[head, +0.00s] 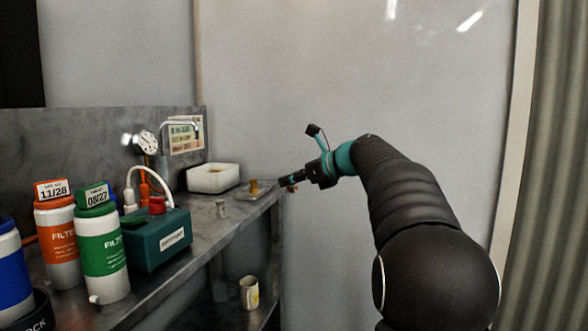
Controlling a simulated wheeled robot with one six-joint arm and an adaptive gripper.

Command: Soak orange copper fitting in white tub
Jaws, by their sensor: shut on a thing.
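The white tub (213,179) stands on the grey bench near its far end, against the back panel. My gripper (286,182) is stretched out to the right of the tub, just past the bench's right edge. It is shut on a small orange copper fitting (292,188), of which only a bit shows below the fingers. The gripper and fitting are apart from the tub. The inside of the tub is mostly hidden by its front wall.
A shallow tray (262,195) with a brass-coloured piece (254,185) lies between tub and gripper. A small metal cup (222,208) stands in front of the tub. A teal box (156,239) and filter bottles (103,256) crowd the near bench. A mug (249,292) stands below.

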